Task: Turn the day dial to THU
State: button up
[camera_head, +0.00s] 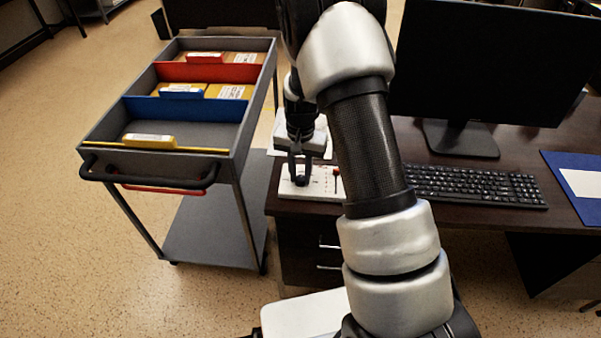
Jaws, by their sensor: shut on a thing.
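The day dial (301,182) is a small dark knob on a white panel (318,192) at the desk's left end. My gripper (300,176) points down over the panel and is shut on the dial. The fingers cover most of the dial. The day markings are too small to read, so I cannot tell which day the dial points at. A small red-tipped lever or pin (336,172) stands on the panel to the right of the dial. My arm hides the panel's right side.
A grey cart (92,150) with folders in colored compartments stands left of the desk (480,170). A monitor (490,60), keyboard (475,185) and blue folder (570,170) are on the desk to the right. Open floor lies at the left front.

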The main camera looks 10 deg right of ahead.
aim_at(301, 178)
jog(key=shift+m+p, duration=0.35)
jog(key=shift+m, duration=1.45)
jog(key=o, duration=1.1)
jog(key=shift+c, duration=0.2)
jog(key=shift+r, duration=0.15)
notch_tip(301, 178, up, 17)
jog(key=p, duration=0.2)
jog(key=shift+r, duration=0.1)
